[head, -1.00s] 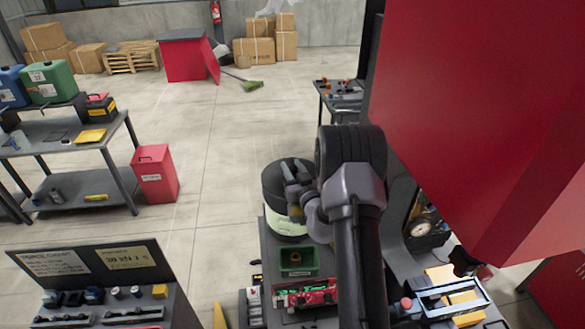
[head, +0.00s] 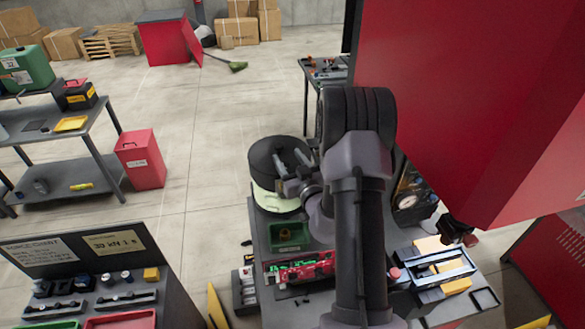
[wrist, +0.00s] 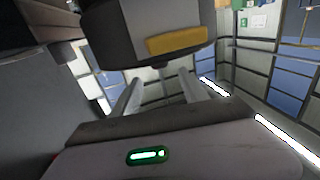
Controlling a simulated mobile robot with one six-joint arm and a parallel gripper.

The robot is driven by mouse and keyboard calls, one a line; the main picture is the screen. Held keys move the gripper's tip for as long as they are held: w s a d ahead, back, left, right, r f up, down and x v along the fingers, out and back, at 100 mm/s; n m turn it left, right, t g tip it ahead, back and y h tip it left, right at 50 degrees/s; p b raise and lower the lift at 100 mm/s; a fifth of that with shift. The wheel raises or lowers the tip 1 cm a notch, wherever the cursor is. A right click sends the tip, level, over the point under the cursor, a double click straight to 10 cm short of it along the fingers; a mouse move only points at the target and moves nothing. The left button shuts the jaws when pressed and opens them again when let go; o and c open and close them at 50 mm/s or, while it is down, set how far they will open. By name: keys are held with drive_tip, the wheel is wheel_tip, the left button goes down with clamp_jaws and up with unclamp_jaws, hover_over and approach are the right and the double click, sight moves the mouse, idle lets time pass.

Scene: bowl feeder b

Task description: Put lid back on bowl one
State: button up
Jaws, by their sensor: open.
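A round black drum-shaped top (head: 265,155) sits on a pale cream-green base (head: 272,200) at the far end of the bench in the head view. I cannot tell whether the black top is an open bowl or a lid, and no number shows on it. My gripper (head: 290,157) is open, its two grey fingers in front of or over the black top; contact cannot be told. In the wrist view the spread fingers (wrist: 158,90) point towards a dark body with a yellow strip (wrist: 182,40); I cannot tell what it is.
A green tray (head: 288,236) and a red circuit board (head: 305,268) lie on the bench before the base. A big red panel (head: 460,100) hangs close at right. A fixture with yellow blocks (head: 438,268) stands at right. Open floor (head: 215,140) lies left of the bench.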

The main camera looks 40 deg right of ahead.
drive_tip(key=v, duration=0.4)
drive_tip(key=a+r+n+g+y, duration=0.1)
drive_tip(key=a+r+n+y, duration=0.35)
drive_tip(key=a+n, duration=0.4)
drive_tip(key=a+r+n+g+y, duration=0.1)
drive_tip(key=a+r+n+y, duration=0.3)
drive_tip(key=a+n+y, duration=0.35)
drive_tip(key=a+r+n+g+y, duration=0.2)
drive_tip(key=a+r+n+y, duration=0.15)
drive_tip(key=a+n, duration=0.6)
drive_tip(key=s+a+n+g, duration=0.9)
drive_tip(key=s+a+n, duration=0.6)
drive_tip(key=n, duration=0.8)
drive_tip(key=s+d+r+n+t+h, duration=0.15)
drive_tip(key=s+d+n+h, duration=0.8)
drive_tip(key=n, duration=1.25)
wheel_tip(320, 180, down, 35)
drive_tip(key=b, duration=3.5)
drive_tip(key=shift+w+d+y, duration=0.25)
drive_tip(key=shift+w+y, duration=0.05)
